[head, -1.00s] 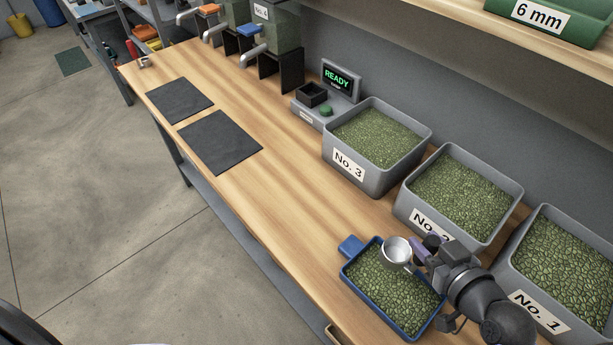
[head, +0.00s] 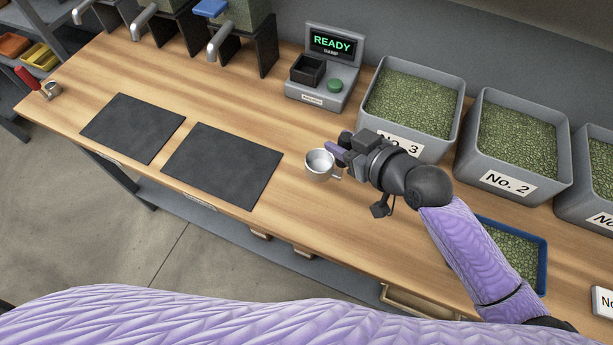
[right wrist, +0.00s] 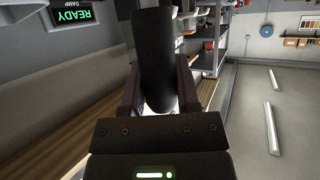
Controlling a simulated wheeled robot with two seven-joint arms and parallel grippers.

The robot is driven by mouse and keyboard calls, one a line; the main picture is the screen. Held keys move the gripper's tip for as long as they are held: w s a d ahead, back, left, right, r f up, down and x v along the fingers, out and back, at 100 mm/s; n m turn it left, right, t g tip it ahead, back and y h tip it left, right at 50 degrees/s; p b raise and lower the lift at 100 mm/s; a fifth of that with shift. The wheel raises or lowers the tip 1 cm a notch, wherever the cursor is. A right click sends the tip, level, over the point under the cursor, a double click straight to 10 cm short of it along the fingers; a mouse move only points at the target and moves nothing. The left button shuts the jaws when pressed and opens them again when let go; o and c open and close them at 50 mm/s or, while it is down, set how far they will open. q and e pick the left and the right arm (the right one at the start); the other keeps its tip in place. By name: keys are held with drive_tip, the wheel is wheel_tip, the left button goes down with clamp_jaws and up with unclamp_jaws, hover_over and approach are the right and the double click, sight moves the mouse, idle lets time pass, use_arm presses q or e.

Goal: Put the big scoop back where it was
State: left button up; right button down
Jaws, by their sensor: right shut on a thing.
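The big scoop (head: 319,164), a round silvery metal cup, is held by my right gripper (head: 340,152) over the bench in front of bin No. 3. Its cup looks empty in the head view. In the right wrist view a thick dark handle (right wrist: 157,65) stands between the fingers of my right gripper (right wrist: 158,90), which is shut on it. The cup is mostly hidden behind the handle there. A smaller metal scoop (head: 51,90) with a red handle lies at the far left end of the bench. My left gripper is not in view.
Two dark mats (head: 222,166) (head: 132,127) lie bare on the bench. Behind are a scale (head: 325,90) reading READY, dispensers (head: 255,45), and bean bins No. 3 (head: 459,125) and No. 2 (head: 567,160). A blue bean tray (head: 543,265) is partly behind my right arm.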

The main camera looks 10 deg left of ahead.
sight(341, 172)
drive_tip(key=f+b, duration=0.1)
drive_tip(key=f, duration=0.2)
drive_tip(key=f+b, duration=0.1)
drive_tip(key=f, duration=0.2)
drive_tip(key=f+b, duration=0.1)
drive_tip(key=f, duration=0.2)
drive_tip(key=shift+s+d+f+b, duration=0.1)
drive_tip(key=shift+d+f+b, duration=0.15)
drive_tip(key=shift+b, duration=0.1)
drive_tip(key=shift+r, duration=0.2)
drive_tip(key=shift+f, duration=0.15)
drive_tip(key=shift+c, duration=1.7)
unclamp_jaws()
